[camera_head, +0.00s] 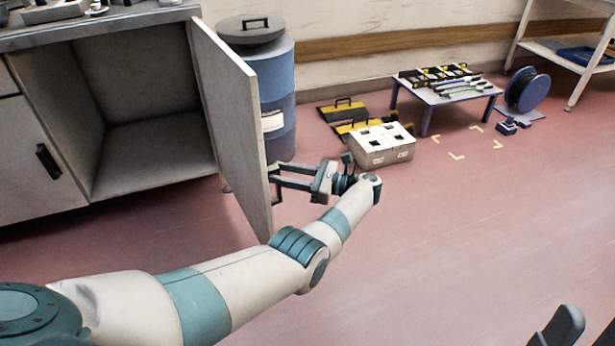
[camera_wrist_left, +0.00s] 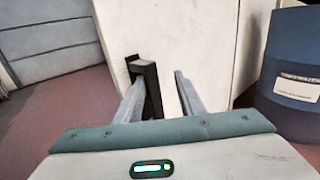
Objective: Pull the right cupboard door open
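The right cupboard door (camera_head: 232,110) is pale and stands swung wide open, so the bare inside of the cupboard (camera_head: 150,160) shows. My left gripper (camera_head: 280,177) is at the door's outer face, near its free edge. In the left wrist view the dark door handle (camera_wrist_left: 149,88) stands between my two spread fingers, close to the left one. A gap shows between the handle and the right finger, so the gripper is open around the handle. Dark parts, apparently of my right gripper (camera_head: 580,328), show at the bottom right corner, cut off by the frame.
The left cupboard door (camera_head: 30,160) is shut. A blue drum (camera_head: 280,85) stands just behind the open door. A white case (camera_head: 383,152), a low table (camera_head: 450,95) with tools and a cable reel (camera_head: 527,90) stand farther back. The red floor (camera_head: 450,230) at the right is clear.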

